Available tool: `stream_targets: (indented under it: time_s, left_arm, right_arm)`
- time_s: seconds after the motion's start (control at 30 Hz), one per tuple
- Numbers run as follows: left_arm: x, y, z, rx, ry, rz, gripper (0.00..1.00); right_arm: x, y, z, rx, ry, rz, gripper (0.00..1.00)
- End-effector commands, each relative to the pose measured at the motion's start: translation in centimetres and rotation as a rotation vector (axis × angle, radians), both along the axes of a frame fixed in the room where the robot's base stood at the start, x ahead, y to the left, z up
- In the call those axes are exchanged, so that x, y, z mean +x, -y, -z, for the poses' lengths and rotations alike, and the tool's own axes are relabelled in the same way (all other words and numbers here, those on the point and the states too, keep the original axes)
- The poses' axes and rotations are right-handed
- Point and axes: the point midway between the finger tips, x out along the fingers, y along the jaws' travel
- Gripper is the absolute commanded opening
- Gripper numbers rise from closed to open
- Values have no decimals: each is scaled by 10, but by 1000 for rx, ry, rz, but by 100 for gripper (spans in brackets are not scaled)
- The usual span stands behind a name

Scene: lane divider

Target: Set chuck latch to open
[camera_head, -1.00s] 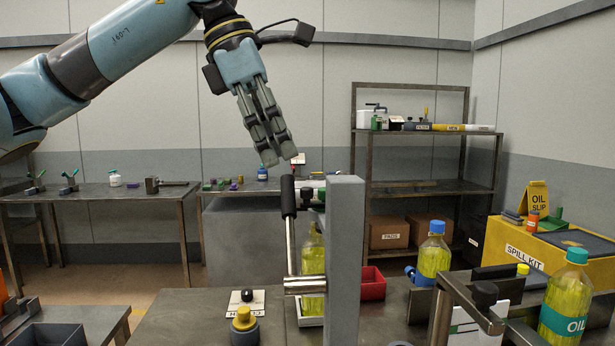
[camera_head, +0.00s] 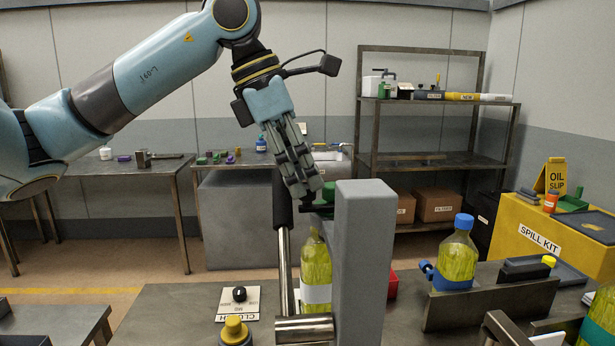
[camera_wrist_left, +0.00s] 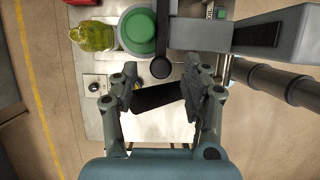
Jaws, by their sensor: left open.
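No part in view carries a readable chuck latch label. A lever with a black grip (camera_head: 282,205) on a steel rod stands nearly upright beside a grey post (camera_head: 365,240). The post also shows in the left wrist view (camera_wrist_left: 290,38). My left gripper (camera_head: 308,192) is open, pointing down, with its fingertips just right of the grip's top and close to the post. In the left wrist view, a dark bar lies between or below the open fingers (camera_wrist_left: 158,95); contact cannot be told. Beyond them are a black round knob (camera_wrist_left: 160,68) and a green round cap (camera_wrist_left: 138,33).
A yellow liquid bottle (camera_head: 316,262) stands behind the lever. A clutch plate with a black knob (camera_head: 239,294) and a yellow-topped button (camera_head: 234,330) sit at front left. A blue-capped bottle (camera_head: 455,262) stands right of the post. The bench's left part is bare.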

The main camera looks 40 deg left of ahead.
Motion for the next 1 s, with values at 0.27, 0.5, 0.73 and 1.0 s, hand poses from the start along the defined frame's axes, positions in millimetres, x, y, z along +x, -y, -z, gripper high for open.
stream_targets:
  time_s: [0.27, 0.5, 0.73, 1.0]
  left_arm:
    - [8, 6, 23, -1, 0, 0, 47]
    - [8, 6, 25, 1, 1, 1, 47]
    - [8, 6, 25, 1, 1, 0, 22]
    - [8, 6, 25, 1, 1, 0, 0]
  right_arm:
    - [12, 0, -8, 1, 20, -1, 40]
    - [11, -3, -8, 4, 17, 0, 40]
    - [9, -9, -7, 11, 14, 3, 40]
    - [8, -8, -7, 10, 12, 2, 40]
